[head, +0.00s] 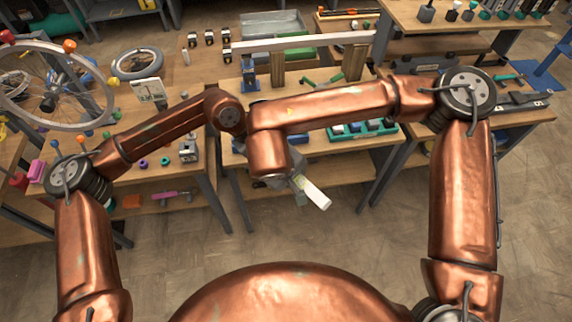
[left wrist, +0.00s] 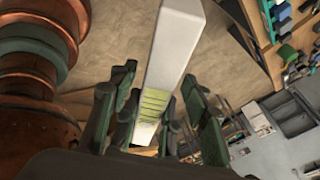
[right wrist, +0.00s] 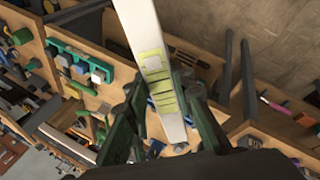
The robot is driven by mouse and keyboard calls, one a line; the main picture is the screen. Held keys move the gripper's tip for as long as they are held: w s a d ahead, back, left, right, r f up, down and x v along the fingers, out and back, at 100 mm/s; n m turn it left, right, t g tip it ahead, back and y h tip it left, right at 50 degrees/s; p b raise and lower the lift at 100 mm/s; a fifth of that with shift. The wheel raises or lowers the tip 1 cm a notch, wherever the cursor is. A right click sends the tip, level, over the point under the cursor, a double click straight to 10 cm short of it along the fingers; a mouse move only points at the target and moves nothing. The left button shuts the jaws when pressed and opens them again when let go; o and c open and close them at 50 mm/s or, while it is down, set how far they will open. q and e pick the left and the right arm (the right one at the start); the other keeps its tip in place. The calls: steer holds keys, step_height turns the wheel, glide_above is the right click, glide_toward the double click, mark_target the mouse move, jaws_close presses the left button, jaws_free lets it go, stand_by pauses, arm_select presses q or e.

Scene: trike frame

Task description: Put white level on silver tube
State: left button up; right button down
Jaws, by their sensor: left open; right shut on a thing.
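The white level (head: 315,194) is a long white bar with yellow-green windows, held tilted in front of the bench. My right gripper (head: 297,181) is shut on it, and the bar sticks out past the fingers. The right wrist view shows the level (right wrist: 139,28) between the right fingers (right wrist: 160,100). In the left wrist view the level (left wrist: 175,45) passes between my open left fingers (left wrist: 158,92); I cannot tell whether they touch it. In the head view the left gripper is mostly hidden behind the right arm. The silver tube (head: 300,42) lies level across supports at the back.
A blue stand (head: 249,73) and wooden blocks (head: 354,62) are under the tube. A green tray (head: 362,130) with small parts is on the bench's front edge. A spoked wheel (head: 60,84) stands at left. The floor (head: 300,238) in front is clear.

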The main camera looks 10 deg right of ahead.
arm_select(q)
steer(key=shift+c, duration=0.4)
jaws_close()
arm_select(e)
steer(key=c, duration=1.6)
jaws_free()
